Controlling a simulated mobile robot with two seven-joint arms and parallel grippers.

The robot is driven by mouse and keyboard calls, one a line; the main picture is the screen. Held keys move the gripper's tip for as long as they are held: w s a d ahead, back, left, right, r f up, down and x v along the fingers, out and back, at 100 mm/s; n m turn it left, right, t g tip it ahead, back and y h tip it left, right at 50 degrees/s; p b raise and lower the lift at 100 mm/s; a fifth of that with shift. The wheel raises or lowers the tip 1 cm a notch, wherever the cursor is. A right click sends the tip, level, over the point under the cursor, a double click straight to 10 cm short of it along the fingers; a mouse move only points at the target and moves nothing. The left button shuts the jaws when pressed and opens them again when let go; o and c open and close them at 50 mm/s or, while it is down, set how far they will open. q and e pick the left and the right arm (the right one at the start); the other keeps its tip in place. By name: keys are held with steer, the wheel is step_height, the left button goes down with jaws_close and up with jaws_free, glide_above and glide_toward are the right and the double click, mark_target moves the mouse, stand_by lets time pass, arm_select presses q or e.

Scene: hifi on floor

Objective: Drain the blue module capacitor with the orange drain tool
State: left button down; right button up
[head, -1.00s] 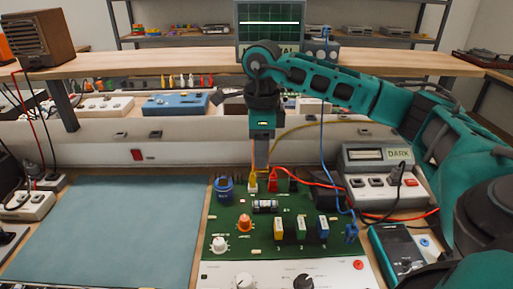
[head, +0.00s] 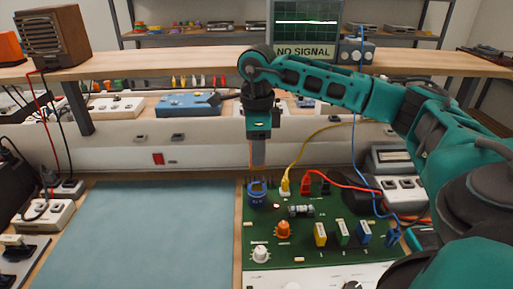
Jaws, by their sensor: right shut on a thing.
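My right gripper (head: 258,160) points straight down over the back left of the green circuit board (head: 270,252). It is shut, with a thin orange edge of what seems to be the drain tool showing at its fingers; most of the tool is hidden. A round blue capacitor-like part (head: 257,197) stands on the board directly below the fingers. Whether the tool touches it I cannot tell. A small blue block module (head: 364,234) stands further right, beside a green one (head: 343,233) and a yellow one (head: 320,234). My left gripper is not in view.
Yellow (head: 285,186) and red (head: 306,184) plugs with cables stand close to the right of the gripper. A blue cable ends at a plug (head: 393,238). The blue-grey mat (head: 140,235) at left is clear. A display (head: 305,27) reads NO SIGNAL.

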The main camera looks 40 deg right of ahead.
mark_target(257, 169)
step_height(257, 169, down, 5)
steer(key=b, duration=0.3)
steer(key=shift+b, duration=0.4)
steer(key=shift+f, duration=0.35)
steer(key=shift+f+b, duration=0.3)
steer(key=shift+b, duration=0.05)
steer(key=shift+f, duration=0.1)
stand_by(0.7)
steer(key=shift+f, duration=0.1)
stand_by(0.9)
stand_by(4.1)
